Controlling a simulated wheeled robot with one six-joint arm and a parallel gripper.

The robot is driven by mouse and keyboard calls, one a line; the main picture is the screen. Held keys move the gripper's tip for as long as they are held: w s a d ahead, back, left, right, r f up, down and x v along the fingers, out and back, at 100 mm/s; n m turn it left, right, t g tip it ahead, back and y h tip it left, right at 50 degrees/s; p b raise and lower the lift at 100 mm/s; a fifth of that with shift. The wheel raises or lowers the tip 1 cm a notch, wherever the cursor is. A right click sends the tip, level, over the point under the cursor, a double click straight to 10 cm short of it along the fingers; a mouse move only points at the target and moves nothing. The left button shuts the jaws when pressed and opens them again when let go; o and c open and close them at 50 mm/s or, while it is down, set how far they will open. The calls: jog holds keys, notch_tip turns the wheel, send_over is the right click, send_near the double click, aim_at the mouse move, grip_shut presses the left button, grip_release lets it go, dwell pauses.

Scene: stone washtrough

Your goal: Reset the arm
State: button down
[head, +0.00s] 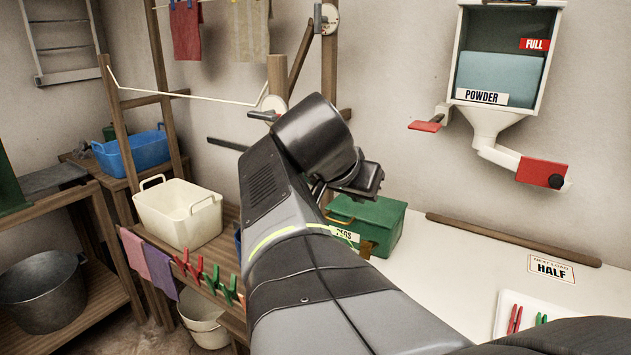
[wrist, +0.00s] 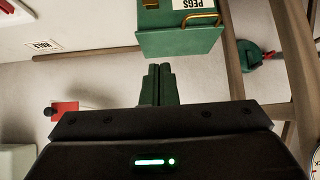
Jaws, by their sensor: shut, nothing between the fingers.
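My arm rises through the middle of the head view, with its dark wrist end near the green pegs box. My gripper shows in the wrist view (wrist: 160,70), its two narrow fingers together with nothing between them. In the head view the fingers are mostly hidden by my wrist. The green pegs box (head: 378,222) sits on the white worktop (head: 440,290), partly covered by my arm. It also shows upside down in the wrist view (wrist: 180,42), beyond the fingertips and apart from them as far as I can tell.
A powder dispenser (head: 500,75) with red-ended levers hangs on the back wall. A wooden rail (head: 510,240), a "HALF" card (head: 552,270) and a peg tray (head: 533,306) lie on the worktop. A cream tub (head: 180,215), blue tub (head: 133,152) and metal pot (head: 42,290) stand left.

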jog(key=x, duration=0.3)
jog(key=b+x, duration=0.1)
jog(key=x, duration=0.6)
jog(key=shift+w+d+r, duration=0.25)
jog(key=shift+w+r, duration=0.05)
jog(key=shift+r, duration=0.05)
jog(key=shift+s+a+f+b, duration=0.1)
jog(key=shift+a+f+b, duration=0.05)
jog(key=shift+f+b, duration=0.8)
jog(key=shift+s+r+p, duration=0.1)
jog(key=shift+r+p, duration=0.6)
jog(key=shift+p, duration=0.45)
jog(key=shift+f+g+p, duration=0.15)
jog(key=shift+g+p, duration=0.25)
jog(key=shift+p, duration=0.5)
jog(key=shift+y+p, duration=0.4)
jog(key=shift+p, duration=0.4)
jog(key=p, duration=0.1)
jog(key=g+p, duration=0.1)
jog(key=p, duration=0.1)
jog(key=shift+s+a+f+g+y, duration=0.1)
jog(key=shift+s+f+g+y, duration=0.1)
jog(key=shift+g+y, duration=0.1)
jog(key=shift+w+f+p, duration=0.15)
jog(key=shift+p, duration=0.8)
jog(key=shift+f+b, duration=0.15)
jog(key=shift+b, duration=0.25)
